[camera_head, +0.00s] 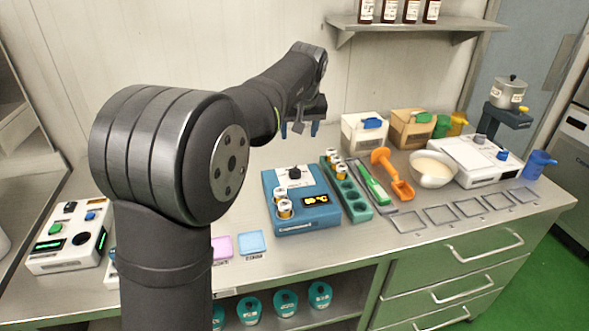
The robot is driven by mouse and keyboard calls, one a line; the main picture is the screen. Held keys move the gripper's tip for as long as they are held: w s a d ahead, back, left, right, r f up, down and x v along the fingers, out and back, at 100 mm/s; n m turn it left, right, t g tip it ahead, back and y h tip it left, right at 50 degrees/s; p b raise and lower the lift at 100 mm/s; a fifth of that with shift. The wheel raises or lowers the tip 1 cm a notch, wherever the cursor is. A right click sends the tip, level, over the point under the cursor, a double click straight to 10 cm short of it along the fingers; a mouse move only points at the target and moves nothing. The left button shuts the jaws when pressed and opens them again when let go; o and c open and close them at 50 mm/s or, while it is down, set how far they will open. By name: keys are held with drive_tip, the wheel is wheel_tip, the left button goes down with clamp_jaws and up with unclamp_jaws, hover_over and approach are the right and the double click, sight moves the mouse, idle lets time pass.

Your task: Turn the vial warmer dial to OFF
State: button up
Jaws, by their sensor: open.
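The blue vial warmer (307,215) stands on the steel counter near the middle of the view. Its black dial (294,173) sits on a pale panel at the back of its top; the dial's setting is too small to read. Vials (283,203) stand at its left side, and a small display (316,199) glows orange. My gripper (300,130) hangs above and behind the warmer, apart from the dial. Its blue fingertips are spread with nothing visible between them.
A green rack (357,207) with vials stands right beside the warmer. A white device (68,238) stands at far left. My arm hides part of the counter.

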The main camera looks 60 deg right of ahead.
drive_tip(key=w+m+g, duration=0.1)
drive_tip(key=w+m, duration=0.1)
drive_tip(key=m, duration=0.1)
approach(295, 169)
drive_tip(key=shift+m+h, duration=0.3)
drive_tip(key=shift+h, duration=0.1)
drive_tip(key=x, duration=0.9)
drive_tip(key=shift+w+a+f, duration=0.15)
drive_tip(key=shift+a+f, duration=0.05)
drive_tip(key=c, duration=1)
